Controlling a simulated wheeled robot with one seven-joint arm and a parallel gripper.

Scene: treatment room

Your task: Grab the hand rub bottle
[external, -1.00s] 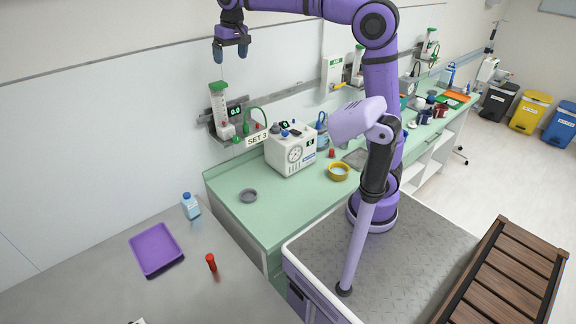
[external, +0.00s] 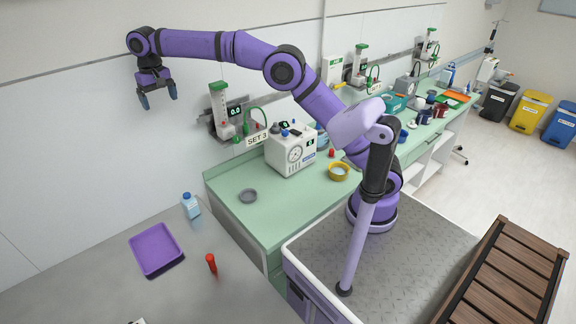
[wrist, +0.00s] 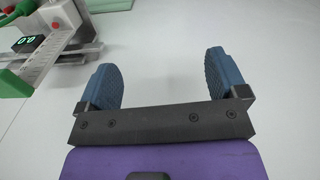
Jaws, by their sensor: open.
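The likely hand rub bottle (external: 191,206) is a small pale-blue bottle with a blue cap. In the external view it stands upright on the grey surface at the lower left, beside a purple tray. My gripper (external: 159,98) is high above and to the left of it, fingers pointing down, open and empty. In the wrist view my gripper (wrist: 163,80) shows two blue fingers wide apart with only pale wall or surface between them. The bottle does not show in the wrist view.
A purple tray (external: 156,250) and a red tube (external: 211,263) are near the bottle. A wall flowmeter (wrist: 50,48) shows at the wrist view's upper left.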

